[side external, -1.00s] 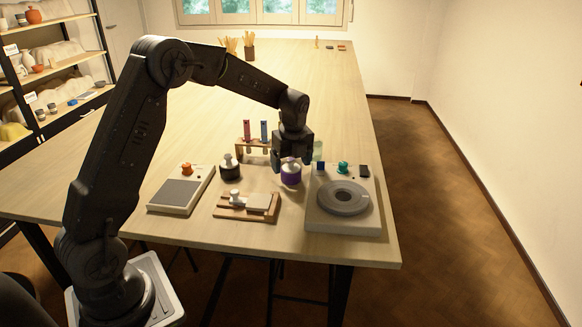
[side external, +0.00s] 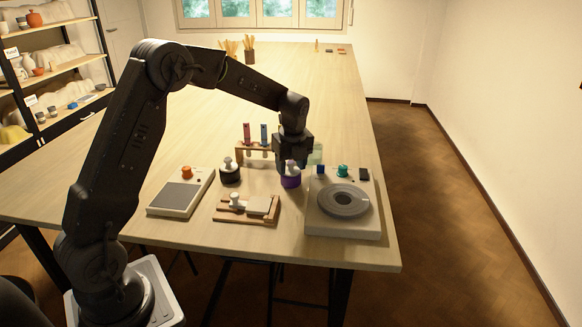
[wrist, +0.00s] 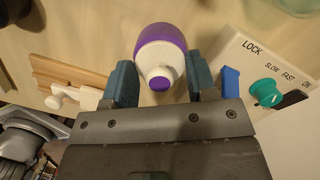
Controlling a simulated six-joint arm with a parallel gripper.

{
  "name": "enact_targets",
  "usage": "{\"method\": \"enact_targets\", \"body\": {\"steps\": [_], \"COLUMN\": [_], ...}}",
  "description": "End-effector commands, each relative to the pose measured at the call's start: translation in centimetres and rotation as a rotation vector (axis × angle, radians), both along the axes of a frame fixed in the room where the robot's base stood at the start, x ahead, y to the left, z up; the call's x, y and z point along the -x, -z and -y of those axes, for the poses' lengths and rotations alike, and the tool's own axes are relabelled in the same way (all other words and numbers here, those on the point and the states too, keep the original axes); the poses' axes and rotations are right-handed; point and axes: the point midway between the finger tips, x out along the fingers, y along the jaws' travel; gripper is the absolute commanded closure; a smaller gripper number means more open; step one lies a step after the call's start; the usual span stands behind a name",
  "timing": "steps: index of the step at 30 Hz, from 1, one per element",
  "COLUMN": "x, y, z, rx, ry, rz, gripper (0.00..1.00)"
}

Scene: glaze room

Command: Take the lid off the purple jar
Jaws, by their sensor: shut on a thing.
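The purple jar (side external: 291,181) stands upright on the table, left of the wheel device. In the wrist view, its pale lid (wrist: 159,52) with a purple knob (wrist: 160,78) sits between my two blue-grey fingers. My gripper (wrist: 161,82) points down over the jar and is shut on the lid, one finger on each side. In the side view, my gripper (side external: 291,164) hides most of the lid. The lid appears to sit on the jar; the seam between them is hard to make out.
A black jar (side external: 230,173) with a light knob stands to the left. The wheel device (side external: 318,221) is close on the right. A wooden board (side external: 225,214) lies in front, a grey-topped scale (side external: 181,193) further left. A test-tube rack (side external: 246,154) stands behind.

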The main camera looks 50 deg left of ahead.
Motion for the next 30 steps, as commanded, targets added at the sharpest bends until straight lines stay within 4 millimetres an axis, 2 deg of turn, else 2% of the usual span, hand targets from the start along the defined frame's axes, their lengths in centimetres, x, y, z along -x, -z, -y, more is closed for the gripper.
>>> {"method": "enact_targets", "body": {"steps": [5,10,21,27,30], "x": [-0.1,-0.1,5.7,7.5,8.9], "y": [-1.5,-4.3,-8.9,-10.4,-10.4], "z": [0.0,0.0,-6.1,-8.0,-9.1], "rx": [0.0,-0.001,-0.001,0.0,0.001], "ry": [0.0,0.001,-0.006,-0.003,-0.006], "rz": [0.003,0.005,0.003,0.001,0.0], "gripper": [0.7,0.7,0.7,0.7,0.7]}}
